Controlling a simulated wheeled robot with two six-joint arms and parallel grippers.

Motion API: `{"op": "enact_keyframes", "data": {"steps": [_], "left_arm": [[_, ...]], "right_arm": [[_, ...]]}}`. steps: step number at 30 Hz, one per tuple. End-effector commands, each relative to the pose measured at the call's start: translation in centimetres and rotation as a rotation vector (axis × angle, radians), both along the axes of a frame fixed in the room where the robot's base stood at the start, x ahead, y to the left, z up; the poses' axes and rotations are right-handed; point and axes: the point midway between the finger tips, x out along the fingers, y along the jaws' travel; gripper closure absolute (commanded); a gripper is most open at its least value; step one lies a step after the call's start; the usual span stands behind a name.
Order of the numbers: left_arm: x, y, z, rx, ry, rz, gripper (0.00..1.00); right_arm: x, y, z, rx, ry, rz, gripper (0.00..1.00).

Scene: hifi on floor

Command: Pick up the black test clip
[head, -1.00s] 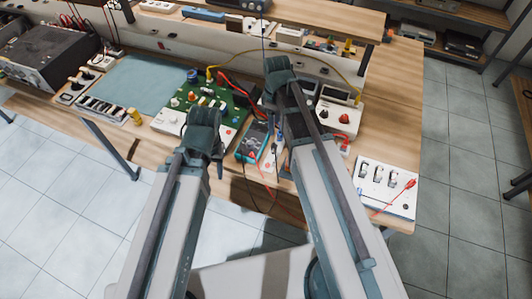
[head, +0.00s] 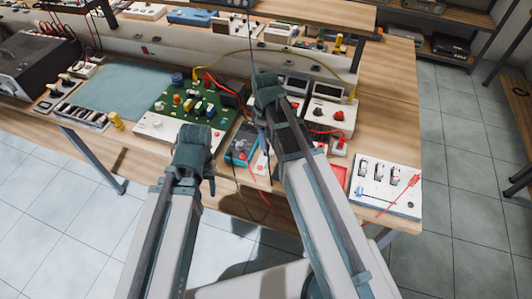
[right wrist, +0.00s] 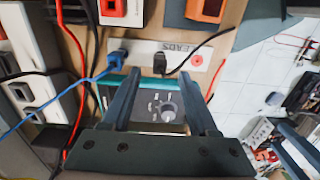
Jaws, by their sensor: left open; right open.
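In the right wrist view, the black test clip (right wrist: 160,69) sits at a white strip marked LEADS (right wrist: 142,48). Its black cable runs up to the right. My right gripper (right wrist: 160,77) is open and empty. Its fingertips appear on either side of the clip; I cannot tell whether they touch it. In the head view, my right gripper (head: 266,86) is over the bench, and I cannot make out the clip there. My left gripper (head: 195,138) is open and holds nothing I can see, at the bench's front edge.
A blue clip (right wrist: 117,56) with a blue lead is close left of the black clip. A multimeter (right wrist: 150,105) shows between my right fingers. A green circuit board (head: 190,103) and a white switch panel (head: 385,185) are on the bench. Red leads run nearby.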

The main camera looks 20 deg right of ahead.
Motion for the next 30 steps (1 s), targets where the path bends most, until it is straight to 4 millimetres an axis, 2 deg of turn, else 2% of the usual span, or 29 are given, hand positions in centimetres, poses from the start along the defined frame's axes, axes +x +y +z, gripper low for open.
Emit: {"op": "enact_keyframes", "data": {"steps": [5, 17, 26, 30], "left_arm": [[0.0, 0.0, -0.5, 0.0, 0.0, 0.0, 0.5], [0.0, 0.0, -5.1, 0.0, 0.0, 0.0, 0.5], [0.0, 0.0, -5.1, 0.0, 0.0, 0.0, 0.5], [0.0, 0.0, -5.1, 0.0, 0.0, 0.0, 0.5]], "right_arm": [[0.0, 0.0, -0.6, 0.0, 0.0, 0.0, 0.4], [0.0, -0.2, -5.1, 0.0, 0.0, 0.0, 0.4], [0.0, -0.1, -5.1, 0.0, 0.0, 0.0, 0.4], [0.0, -0.1, -5.1, 0.0, 0.0, 0.0, 0.63]]}}
